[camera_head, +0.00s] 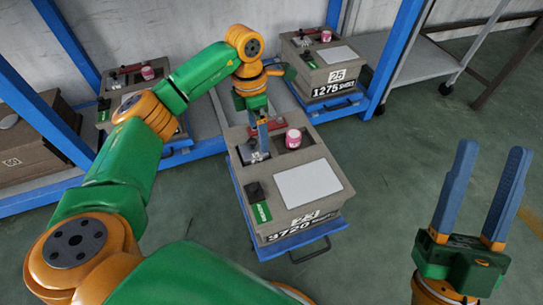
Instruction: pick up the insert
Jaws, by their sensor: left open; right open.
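My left gripper (263,138) reaches down over the near grey box (286,218), with its blue fingers at the box's back left recess. It is open, though its fingers overlap in this view. A small pale metallic piece (252,157) lies by the fingertips; it may be the insert, but it is too small to tell. I cannot tell whether the fingers touch it. A red part (280,123) and a pink-and-white jar (293,139) sit to the right of the fingers. My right gripper (487,190) is open and empty at the right, pointing up, away from the box.
The near box stands on a blue wheeled base (303,238) and bears a white panel (308,184) and a black-and-green item (258,203). Similar boxes stand behind right (327,85) and left. A brown box (30,165) is far left. Green floor is clear at right.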

